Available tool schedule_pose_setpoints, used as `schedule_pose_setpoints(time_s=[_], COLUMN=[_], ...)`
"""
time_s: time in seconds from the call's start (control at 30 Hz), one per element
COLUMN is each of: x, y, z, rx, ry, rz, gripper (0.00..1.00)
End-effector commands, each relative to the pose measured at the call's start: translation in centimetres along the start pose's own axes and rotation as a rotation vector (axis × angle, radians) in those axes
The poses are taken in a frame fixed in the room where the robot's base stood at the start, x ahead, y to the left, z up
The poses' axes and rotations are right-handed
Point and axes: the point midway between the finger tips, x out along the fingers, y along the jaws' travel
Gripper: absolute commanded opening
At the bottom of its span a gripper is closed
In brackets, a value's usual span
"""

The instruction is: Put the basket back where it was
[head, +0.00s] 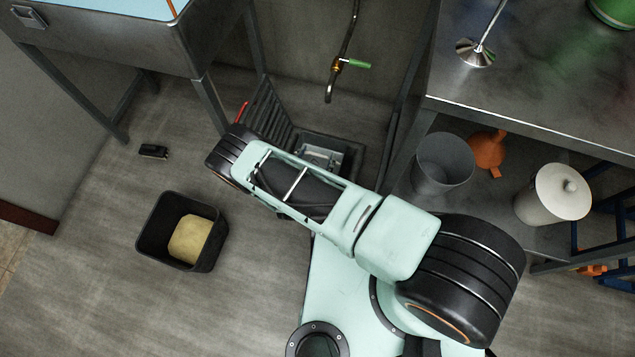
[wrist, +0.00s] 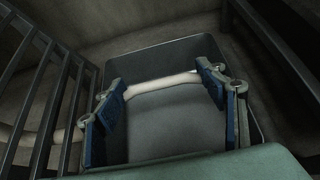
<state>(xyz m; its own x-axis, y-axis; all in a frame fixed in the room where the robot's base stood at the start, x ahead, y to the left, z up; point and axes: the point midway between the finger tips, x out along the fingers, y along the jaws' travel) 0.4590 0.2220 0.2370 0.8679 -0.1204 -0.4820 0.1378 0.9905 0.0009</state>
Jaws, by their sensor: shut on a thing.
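In the wrist view my gripper (wrist: 165,100) has its blue-padded fingers apart, with a grey surface between them that I take to be the basket (wrist: 165,125). My gripper is shut on it; which part it grips is unclear. Beyond is the wall of a dark, box-like recess (wrist: 165,50). In the head view the floor recess (head: 350,150) lies below the tap, with a metal piece (head: 320,155) inside. My arm hides my gripper there.
A barred grate (head: 268,110) leans upright beside the recess. A tap with a green lever (head: 352,64) hangs above it. A black bin (head: 152,240) holding a yellowish lump (head: 193,238) stands on open floor. A grey bucket (head: 443,165) and white lidded pot (head: 552,195) are right.

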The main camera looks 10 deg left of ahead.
Motion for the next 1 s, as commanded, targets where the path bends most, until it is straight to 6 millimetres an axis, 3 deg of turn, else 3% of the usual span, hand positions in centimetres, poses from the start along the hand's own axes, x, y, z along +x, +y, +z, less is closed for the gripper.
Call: schedule_pose_setpoints(time_s=[0.3, 0.57, 0.73, 1.0], x=[2.6, 3.6, 4.9, 5.0], y=[-0.1, -0.1, -0.1, 0.0], z=[-4.7, -6.5, -8.8, -9.0], rx=[0.001, 0.0, 0.001, 0.0], ry=[-0.001, -0.001, -0.001, -0.001], rz=[-0.001, -0.001, -0.001, 0.0], gripper=[0.19, 0.19, 0.19, 0.19])
